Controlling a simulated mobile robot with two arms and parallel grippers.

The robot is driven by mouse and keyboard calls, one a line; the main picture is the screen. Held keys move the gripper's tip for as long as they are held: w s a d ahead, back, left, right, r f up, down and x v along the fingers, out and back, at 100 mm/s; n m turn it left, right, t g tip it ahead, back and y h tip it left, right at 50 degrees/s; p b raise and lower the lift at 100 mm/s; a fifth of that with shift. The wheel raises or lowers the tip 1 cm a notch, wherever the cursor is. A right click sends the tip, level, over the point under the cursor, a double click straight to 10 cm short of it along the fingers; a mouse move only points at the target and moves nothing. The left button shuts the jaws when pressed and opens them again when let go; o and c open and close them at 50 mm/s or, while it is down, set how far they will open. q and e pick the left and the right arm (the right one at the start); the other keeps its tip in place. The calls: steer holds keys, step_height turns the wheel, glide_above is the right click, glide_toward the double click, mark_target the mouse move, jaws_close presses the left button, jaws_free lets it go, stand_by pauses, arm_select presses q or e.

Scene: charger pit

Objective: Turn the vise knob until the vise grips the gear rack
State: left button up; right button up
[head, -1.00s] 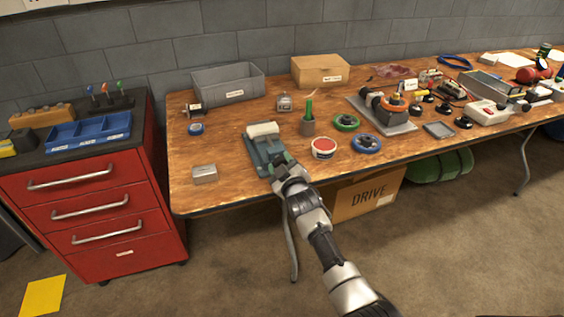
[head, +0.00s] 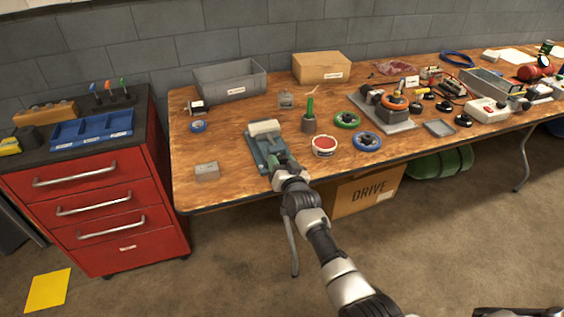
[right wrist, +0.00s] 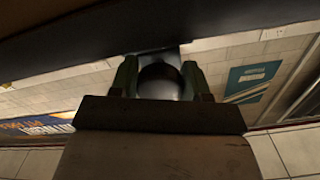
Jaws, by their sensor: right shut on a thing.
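The blue-green vise (head: 258,152) sits near the front edge of the wooden workbench. A pale, cream-coloured bar (head: 264,127) lies across its far end; it may be the gear rack, but it is too small to tell, as is any gap at the jaws. My right gripper (head: 279,165) is at the vise's near end, where it hides the knob in the head view. In the right wrist view, a dark rounded knob (right wrist: 160,82) sits between the two green fingers of my right gripper (right wrist: 159,80), which is shut on it. My left gripper is not in view.
A small metal block (head: 207,171) lies left of the vise. A red-lidded tub (head: 324,146), a green-handled tool in a cup (head: 309,122) and a blue handwheel (head: 367,142) stand to the right. A grey bin (head: 230,84) is behind. A red drawer cabinet (head: 95,212) stands left of the bench.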

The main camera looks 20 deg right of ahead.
steer(key=m, duration=0.4)
steer(key=shift+a+f+m, duration=0.1)
steer(key=shift+m, duration=0.2)
steer(key=m, duration=0.5)
steer(key=shift+a+b, duration=0.1)
steer(key=shift+b, duration=0.3)
steer(key=m, duration=0.5)
steer(key=shift+m+b, duration=0.35)
steer(key=shift+m, duration=0.05)
steer(key=m, duration=0.4)
steer(key=shift+r, duration=0.25)
steer(key=shift+m, duration=0.4)
steer(key=o, duration=0.9)
steer(key=shift+r, duration=0.1)
steer(key=shift+s, duration=0.1)
